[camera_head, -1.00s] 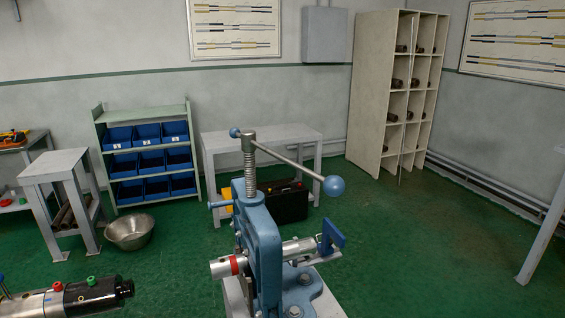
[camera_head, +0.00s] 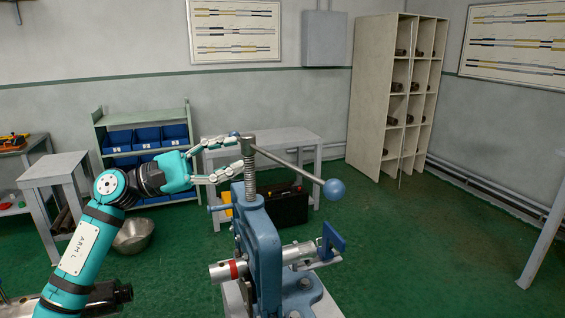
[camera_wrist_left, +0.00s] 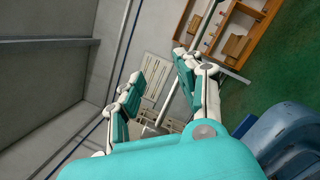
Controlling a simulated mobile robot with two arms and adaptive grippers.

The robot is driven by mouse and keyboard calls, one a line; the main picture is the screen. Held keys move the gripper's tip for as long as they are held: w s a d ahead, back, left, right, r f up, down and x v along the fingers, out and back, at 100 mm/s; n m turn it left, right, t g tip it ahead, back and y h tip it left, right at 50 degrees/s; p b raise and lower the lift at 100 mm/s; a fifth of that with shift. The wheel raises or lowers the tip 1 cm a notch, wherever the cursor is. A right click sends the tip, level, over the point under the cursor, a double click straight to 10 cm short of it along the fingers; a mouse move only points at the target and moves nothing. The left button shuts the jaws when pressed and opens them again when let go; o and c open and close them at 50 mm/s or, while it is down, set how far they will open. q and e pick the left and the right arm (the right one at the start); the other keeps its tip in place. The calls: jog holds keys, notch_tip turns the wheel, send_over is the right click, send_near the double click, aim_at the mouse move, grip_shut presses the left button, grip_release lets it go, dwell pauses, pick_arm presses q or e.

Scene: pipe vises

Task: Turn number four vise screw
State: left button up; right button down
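A blue pipe vise (camera_head: 262,245) stands in the middle of the head view. Its upright threaded screw (camera_head: 250,182) carries a slanted grey handle bar (camera_head: 292,167) with a blue ball (camera_head: 334,189) at the near right end. Another blue ball at the far end is partly hidden by my fingers. My left gripper (camera_head: 239,151) is open beside the screw's top, its fingers apart and pointing right. In the left wrist view the open gripper (camera_wrist_left: 158,72) has the grey bar (camera_wrist_left: 180,85) showing between its fingers. Contact cannot be told. No number shows on the vise. My right gripper is out of view.
A pipe with a red band (camera_head: 226,270) lies through the vise. Behind stand a grey table (camera_head: 290,138), a blue-bin rack (camera_head: 147,118) and a pigeonhole shelf (camera_head: 372,100). Green floor is clear at right.

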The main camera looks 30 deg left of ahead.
pick_arm(q)
jog(key=s+a+m+g+y, duration=0.3)
jog(key=s+a+m+y, duration=0.1)
jog(key=a+m, duration=0.15)
jog(key=m+p, duration=0.1)
jog(key=p, duration=0.8)
send_near(279, 162)
jog(key=x, duration=0.9)
jog(key=shift+w+d+r, duration=0.1)
jog(key=shift+w, duration=0.1)
jog(key=shift+w+d+f, duration=0.25)
jog(key=shift+w+d, duration=0.15)
jog(key=shift+d, duration=0.1)
grip_shut()
